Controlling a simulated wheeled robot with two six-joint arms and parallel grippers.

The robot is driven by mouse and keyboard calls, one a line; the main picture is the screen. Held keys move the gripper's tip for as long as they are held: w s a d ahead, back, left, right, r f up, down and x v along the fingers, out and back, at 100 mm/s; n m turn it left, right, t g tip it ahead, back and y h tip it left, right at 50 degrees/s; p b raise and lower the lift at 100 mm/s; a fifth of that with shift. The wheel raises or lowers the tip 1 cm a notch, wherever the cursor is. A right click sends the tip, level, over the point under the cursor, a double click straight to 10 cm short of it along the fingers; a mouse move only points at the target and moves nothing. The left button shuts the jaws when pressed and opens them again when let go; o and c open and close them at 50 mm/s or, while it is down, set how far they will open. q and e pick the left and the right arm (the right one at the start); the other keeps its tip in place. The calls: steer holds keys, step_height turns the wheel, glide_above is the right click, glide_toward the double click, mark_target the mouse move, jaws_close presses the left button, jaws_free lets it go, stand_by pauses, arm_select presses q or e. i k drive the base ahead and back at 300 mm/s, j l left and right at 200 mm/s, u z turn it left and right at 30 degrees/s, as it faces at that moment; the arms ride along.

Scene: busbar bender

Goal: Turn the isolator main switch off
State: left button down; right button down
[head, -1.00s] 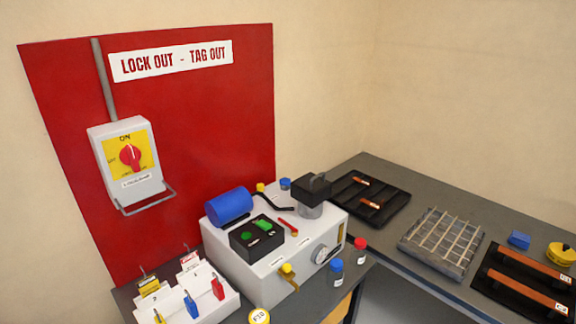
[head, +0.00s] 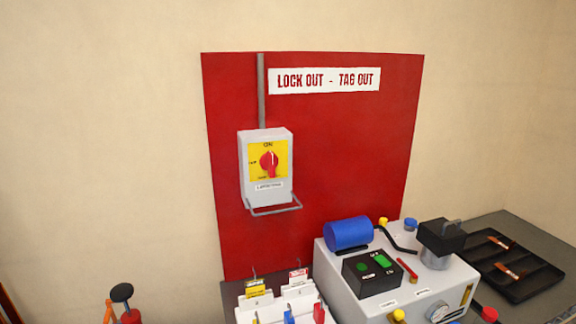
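The isolator main switch is a grey box (head: 266,190) on the red lock out - tag out board (head: 350,150). Its red rotary knob (head: 269,163) sits on a yellow plate (head: 254,150) with "ON" printed at the top. The knob's grip looks upright; the small print around it is too blurred to read fully. A wire bail (head: 275,211) sticks out below the box. Neither of my grippers shows in the head view, and nothing touches the knob.
A grey bench below holds the pump unit (head: 335,275) with a blue motor (head: 348,233) and black control box (head: 371,274). A white rack (head: 262,312) with padlocks and tags stands left of it. A black tray (head: 530,282) lies right. The space before the switch is clear.

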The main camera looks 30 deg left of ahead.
mark_target(269, 161)
steer(key=k+j+z, duration=0.2)
steer(key=z, duration=0.15)
steer(key=k+z, duration=0.35)
steer(key=k+j, duration=0.05)
steer(key=k, duration=0.05)
